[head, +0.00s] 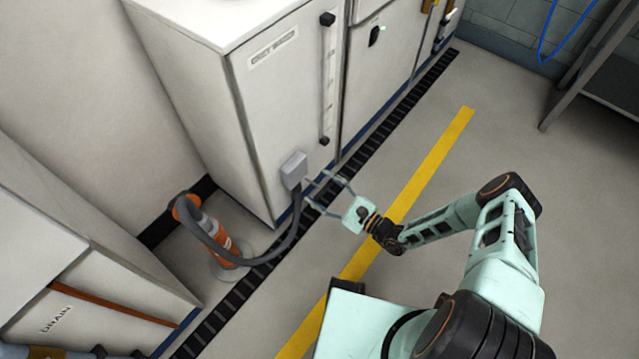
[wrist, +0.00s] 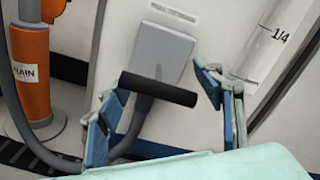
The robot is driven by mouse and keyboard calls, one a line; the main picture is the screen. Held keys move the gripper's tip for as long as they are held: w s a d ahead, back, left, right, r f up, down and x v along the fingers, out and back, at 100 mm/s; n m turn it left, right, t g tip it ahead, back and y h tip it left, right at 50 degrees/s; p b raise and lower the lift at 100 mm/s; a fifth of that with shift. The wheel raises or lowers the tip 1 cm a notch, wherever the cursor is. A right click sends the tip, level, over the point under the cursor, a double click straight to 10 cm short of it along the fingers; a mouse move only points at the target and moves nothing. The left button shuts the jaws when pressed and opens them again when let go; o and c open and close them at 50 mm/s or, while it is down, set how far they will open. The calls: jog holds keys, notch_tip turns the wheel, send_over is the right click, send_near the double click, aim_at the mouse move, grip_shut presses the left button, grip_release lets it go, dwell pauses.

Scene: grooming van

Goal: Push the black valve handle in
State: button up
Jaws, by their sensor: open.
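The black valve handle (wrist: 158,89) is a short dark bar. In the wrist view it lies crosswise between my fingers, in front of a grey box (wrist: 160,52) on the white cabinet front. I cannot make the handle out clearly in the head view, where the grey box (head: 294,168) has a dark hose running down from it. My gripper (head: 316,188) is open in front of the box, with its fingers pointing at it. In the wrist view the blue-padded fingers stand either side of the bar; I cannot tell whether they touch it.
An orange drain pipe (head: 214,238) with the dark hose stands left of the cabinet (head: 285,110). A vertical gauge tube (head: 327,85) with black ends is on the cabinet front. A floor grate (head: 375,135) runs along its base. The floor at right is clear up to a metal table (head: 600,75).

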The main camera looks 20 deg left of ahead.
aim_at(313, 183)
jog(key=shift+c, duration=0.5)
jog(key=c, duration=1.6)
jog(key=shift+x, duration=1.65)
grip_shut()
jog(key=o, duration=1.7)
grip_release()
jog(key=shift+d, duration=0.15)
jog(key=v, duration=0.7)
jog(key=shift+d, duration=0.2)
jog(key=shift+s, duration=0.15)
